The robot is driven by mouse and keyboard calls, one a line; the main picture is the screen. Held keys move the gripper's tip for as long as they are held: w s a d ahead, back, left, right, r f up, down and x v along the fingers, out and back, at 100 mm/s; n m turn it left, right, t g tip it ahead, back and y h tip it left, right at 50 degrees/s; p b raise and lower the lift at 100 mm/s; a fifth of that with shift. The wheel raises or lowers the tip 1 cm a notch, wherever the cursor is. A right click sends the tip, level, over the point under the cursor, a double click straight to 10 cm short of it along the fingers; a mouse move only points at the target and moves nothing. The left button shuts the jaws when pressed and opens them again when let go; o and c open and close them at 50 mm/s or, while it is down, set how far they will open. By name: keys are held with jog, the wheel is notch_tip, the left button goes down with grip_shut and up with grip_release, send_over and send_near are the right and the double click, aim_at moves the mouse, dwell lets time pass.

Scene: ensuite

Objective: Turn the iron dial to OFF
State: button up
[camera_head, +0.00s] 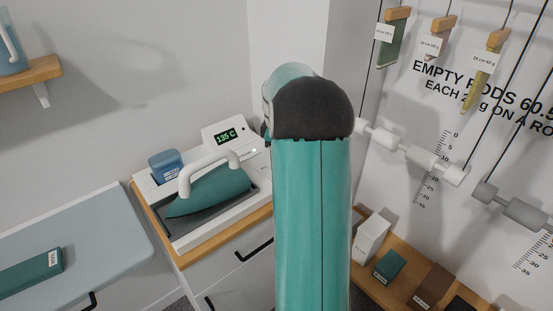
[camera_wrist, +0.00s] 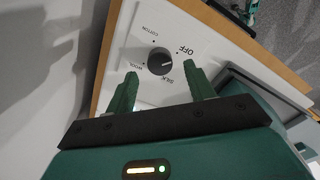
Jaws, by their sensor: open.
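The iron dial (camera_wrist: 160,61) is a round black knob on a white panel in the wrist view. Around it are the labels OFF, COTTON, WOOL and SILK. A small pale mark on the knob seems to point right, below OFF; I cannot tell its exact setting. My gripper (camera_wrist: 159,73) is open, with its green fingertips on either side of the dial's near edge; contact is unclear. In the head view, the green iron (camera_head: 212,190) rests on its white station (camera_head: 205,232). The dial and my gripper are hidden there behind my arm.
A display (camera_head: 226,136) reads 135 C beside a blue container (camera_head: 166,165). The station stands on a wood-topped cabinet (camera_head: 222,240). An ironing board (camera_head: 85,240) is at left. Hanging rods (camera_head: 410,152) and a low wooden shelf (camera_head: 375,275) are at right.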

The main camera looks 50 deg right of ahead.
notch_tip(320, 180, up, 11)
jog(key=shift+f, duration=0.1)
dwell(0.6)
jog(key=s+a+r+m+t+h, duration=0.1)
jog(key=s+a+r, duration=0.15)
jog(key=a, duration=0.85)
jog(key=s+a+r+m+t, duration=0.15)
jog(key=a+r, duration=0.25)
jog(key=a, duration=0.8)
jog(key=s+a+f+m+t, duration=0.1)
jog(key=s+a+f+m, duration=0.1)
jog(key=s+a, duration=0.4)
jog(key=s+a+f+m+t+y, duration=0.1)
jog(key=s+a+f+m+t, duration=0.1)
jog(key=s+a, duration=0.5)
jog(key=a+f, duration=0.1)
jog(key=a, duration=0.1)
jog(key=shift+a+f, duration=0.35)
